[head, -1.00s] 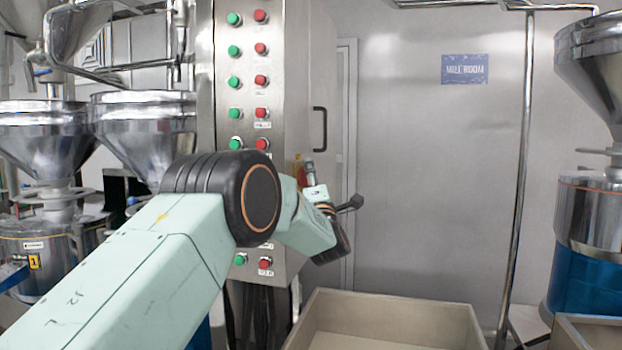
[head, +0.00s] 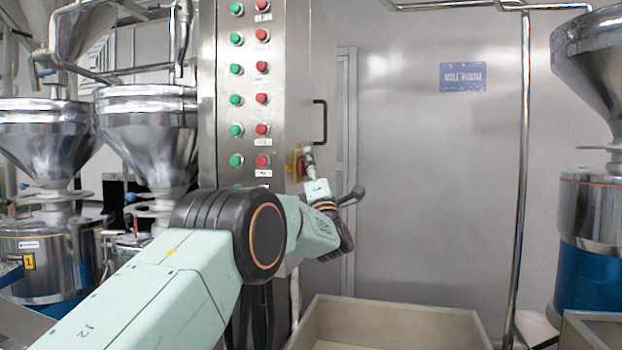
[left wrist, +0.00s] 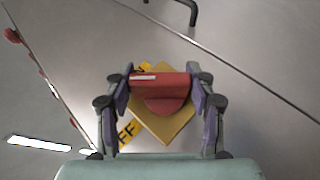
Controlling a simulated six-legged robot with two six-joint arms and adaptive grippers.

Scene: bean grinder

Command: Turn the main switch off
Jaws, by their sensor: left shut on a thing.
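The main switch is a red rotary handle (left wrist: 163,90) on a yellow plate (left wrist: 178,128), mounted on the side of the steel control cabinet. Yellow labels flank it in the left wrist view; one reads "FF" and the other is partly covered. My left gripper (left wrist: 162,88) is shut on the red handle, with one finger at each end of it. In the head view the left gripper (head: 309,160) reaches the small red and yellow switch (head: 299,163) on the cabinet's right side. My right gripper is not in view.
The control cabinet (head: 215,90) carries columns of green and red buttons on its front. A black door handle (head: 321,122) sits above the switch. An open beige bin (head: 390,312) stands below right. Steel hoppers (head: 150,135) stand at left.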

